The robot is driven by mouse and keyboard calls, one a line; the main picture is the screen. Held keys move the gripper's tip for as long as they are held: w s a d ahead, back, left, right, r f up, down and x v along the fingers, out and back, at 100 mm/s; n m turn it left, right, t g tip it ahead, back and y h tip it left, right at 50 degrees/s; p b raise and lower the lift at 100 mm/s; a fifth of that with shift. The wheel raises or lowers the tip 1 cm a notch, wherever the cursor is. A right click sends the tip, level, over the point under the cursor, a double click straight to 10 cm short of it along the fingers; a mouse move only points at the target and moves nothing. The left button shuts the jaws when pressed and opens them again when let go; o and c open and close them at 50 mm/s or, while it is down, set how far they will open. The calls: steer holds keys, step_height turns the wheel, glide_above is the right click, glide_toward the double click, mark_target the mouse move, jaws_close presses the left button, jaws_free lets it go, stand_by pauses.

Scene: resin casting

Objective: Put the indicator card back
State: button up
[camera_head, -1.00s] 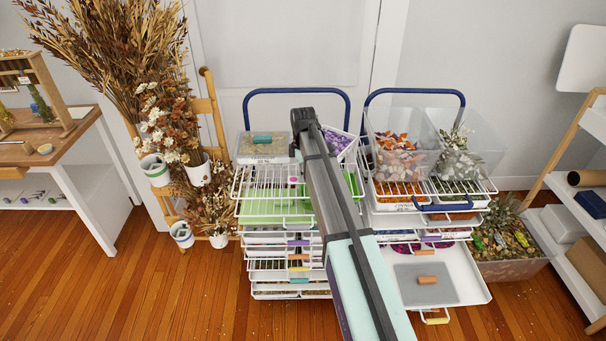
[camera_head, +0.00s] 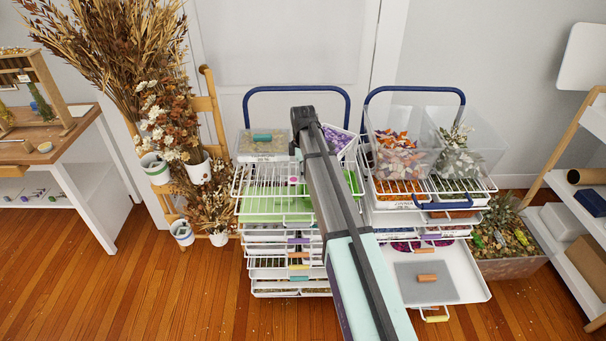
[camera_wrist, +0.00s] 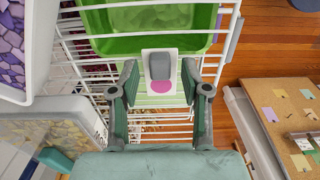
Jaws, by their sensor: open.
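The indicator card (camera_wrist: 160,72) shows in the wrist view as a small white card with a grey block and a magenta oval. It lies at the near side of a green bin (camera_wrist: 150,25), over the white wire drawer (camera_wrist: 226,40). My gripper (camera_wrist: 160,76) is open, with one finger on each side of the card. A gap shows between each finger and the card, so I see no grip on it. In the head view my arm hides the gripper and most of this spot; the wire drawer (camera_head: 262,180) shows left of the arm.
A clear box with a teal handle (camera_head: 262,138) and a purple-filled box (camera_head: 337,138) stand on the left rack's top. Clear bins of leaves (camera_head: 397,155) stand on the right rack. An extended tray (camera_head: 465,280) holds a grey plate. Floor in front is clear.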

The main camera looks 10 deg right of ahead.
step_height(320, 180, up, 12)
steer(key=b, duration=0.2)
steer(key=shift+f, duration=0.25)
